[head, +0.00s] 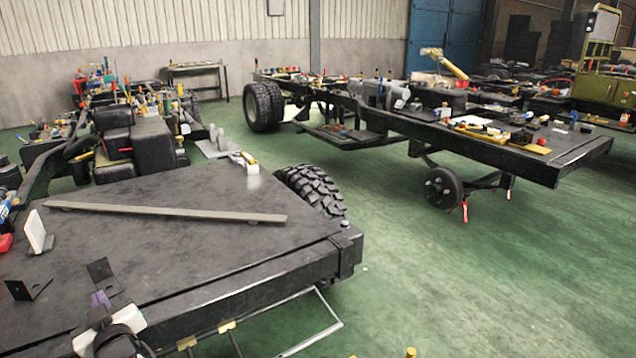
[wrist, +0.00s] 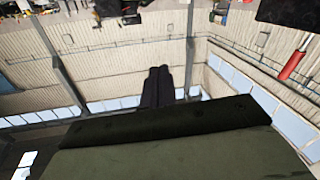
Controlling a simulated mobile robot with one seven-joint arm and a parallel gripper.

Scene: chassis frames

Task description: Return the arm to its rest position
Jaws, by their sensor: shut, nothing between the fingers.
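My gripper (wrist: 158,72) shows in the wrist view as two dark fingers side by side, pressed together with nothing between them. It points toward a pale ribbed wall and is clear of any object. The wrist view is tilted and upside down, with the floor things at the top. In the head view I cannot make out the gripper's fingers. A white and black part shows at the lower left of that view, and I cannot tell whether it belongs to my arm.
A black chassis platform (head: 190,235) fills the near left and carries a long flat bar (head: 165,211) and small brackets. A second chassis frame (head: 480,148) with tools on it stands at the back right. Green floor (head: 480,280) lies open between and in front of them.

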